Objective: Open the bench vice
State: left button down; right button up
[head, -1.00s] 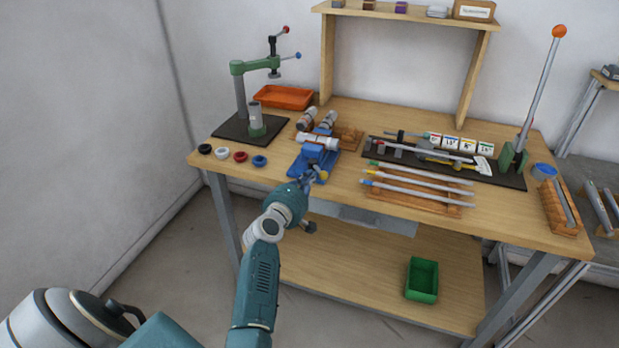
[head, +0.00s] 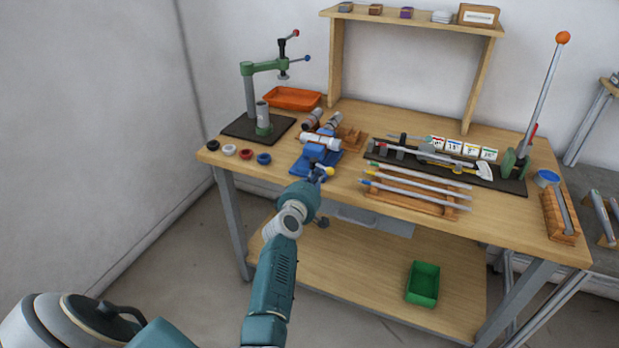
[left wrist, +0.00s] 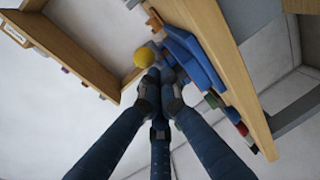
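The blue bench vice (head: 308,163) stands at the front edge of the wooden bench, with a pale cylinder (head: 320,141) lying across its top. Its handle has a yellow ball end (head: 330,171), which faces the front. My left gripper (head: 319,179) is at the handle, just below and left of the ball. In the left wrist view the gripper's fingers (left wrist: 157,80) come together right beside the yellow ball (left wrist: 144,57) and appear shut on the handle, whose bar they mostly hide. The blue vice body (left wrist: 190,55) is just beyond. My right gripper is not in view.
Left of the vice are several coloured rings (head: 246,154) and a green press (head: 262,67). An orange tray (head: 292,98) lies behind. Right are a rack of rods (head: 415,197), a dark tool mat (head: 511,184) and a tall lever (head: 545,90). A drawer (head: 372,221) hangs below the bench top.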

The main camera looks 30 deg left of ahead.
aim_at(331, 173)
pick_arm(q)
jog(key=shift+w+d, duration=1.3)
jog(key=shift+w, duration=0.5)
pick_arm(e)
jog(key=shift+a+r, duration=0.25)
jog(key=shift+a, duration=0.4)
pick_arm(q)
jog(key=shift+w, duration=0.1)
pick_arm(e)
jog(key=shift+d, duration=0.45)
pick_arm(q)
jog(key=shift+r, duration=0.1)
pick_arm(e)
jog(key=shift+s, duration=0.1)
